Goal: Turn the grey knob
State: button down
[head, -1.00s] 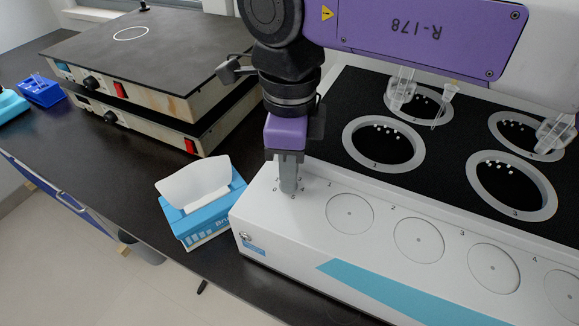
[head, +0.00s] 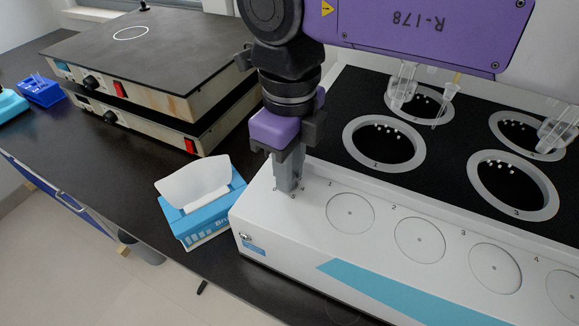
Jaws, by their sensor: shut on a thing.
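The grey knob (head: 289,184) stands on the white front panel of the multi distiller (head: 300,226), at its left end, with small printed marks around its base. My gripper (head: 288,172) comes down on it from above and is shut on it. The fingers cover most of the knob, so little of its own surface shows. My gripper's purple body sits turned at an angle to the panel.
A blue tissue box (head: 210,217) stands just left of the distiller. Two stacked hot plates (head: 150,80) are at the back left. Black wells with grey rings (head: 384,168) and glassware (head: 402,88) are on the distiller's top. Round discs line the panel right of the knob.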

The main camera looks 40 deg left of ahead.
jog(key=shift+w, duration=0.1)
jog(key=c, duration=1.3)
grip_release()
jog(key=shift+o, duration=0.2)
notch_tip(320, 180, up, 8)
jog(key=shift+f, duration=0.1)
